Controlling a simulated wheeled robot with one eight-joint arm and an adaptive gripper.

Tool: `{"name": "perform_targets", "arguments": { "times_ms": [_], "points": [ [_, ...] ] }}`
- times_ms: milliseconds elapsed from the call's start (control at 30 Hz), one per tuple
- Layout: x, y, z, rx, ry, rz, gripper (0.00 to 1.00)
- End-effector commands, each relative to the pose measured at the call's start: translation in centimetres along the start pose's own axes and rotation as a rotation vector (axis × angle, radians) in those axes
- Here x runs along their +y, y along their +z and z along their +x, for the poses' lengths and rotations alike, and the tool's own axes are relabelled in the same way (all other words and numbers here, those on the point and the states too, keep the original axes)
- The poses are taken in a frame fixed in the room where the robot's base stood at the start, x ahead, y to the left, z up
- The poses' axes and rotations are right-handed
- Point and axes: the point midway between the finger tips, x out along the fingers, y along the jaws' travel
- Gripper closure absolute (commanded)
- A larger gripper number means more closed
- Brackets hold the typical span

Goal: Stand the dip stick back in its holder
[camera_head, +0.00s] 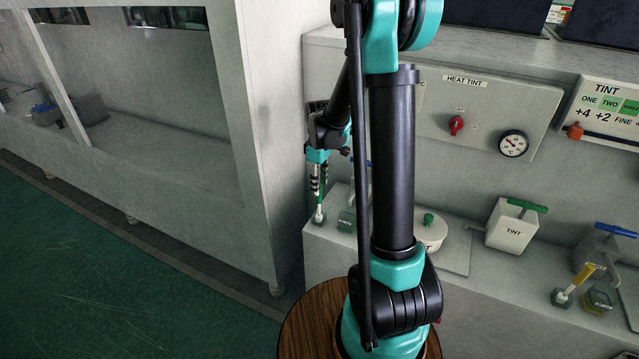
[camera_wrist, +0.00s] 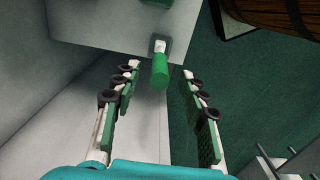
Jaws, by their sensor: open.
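The dip stick has a green handle and a white lower end. In the wrist view its handle (camera_wrist: 159,72) lies between my gripper's fingertips (camera_wrist: 160,70), with a gap on each side. Its white end meets a small dark square base (camera_wrist: 168,47), which looks like the holder; how deep it sits cannot be told. In the head view the stick (camera_head: 319,214) looks roughly upright at the counter's left end, below my gripper (camera_head: 319,185). My gripper is open and points down around the handle, not closed on it.
A small green-labelled jar (camera_head: 347,221) stands just right of the stick. A tall pale cabinet wall (camera_head: 270,140) rises close to my gripper's left.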

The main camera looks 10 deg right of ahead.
Motion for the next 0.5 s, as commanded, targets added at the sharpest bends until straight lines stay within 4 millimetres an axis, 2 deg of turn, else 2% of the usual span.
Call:
{"name": "perform_targets", "arguments": {
  "times_ms": [167, 500],
  "points": [
    [0.0, 0.0, -1.2, 0.000, 0.000, 0.000, 0.57],
    [0.0, 0.0, -7.5, 0.000, 0.000, 0.000, 0.57]
  ]
}}
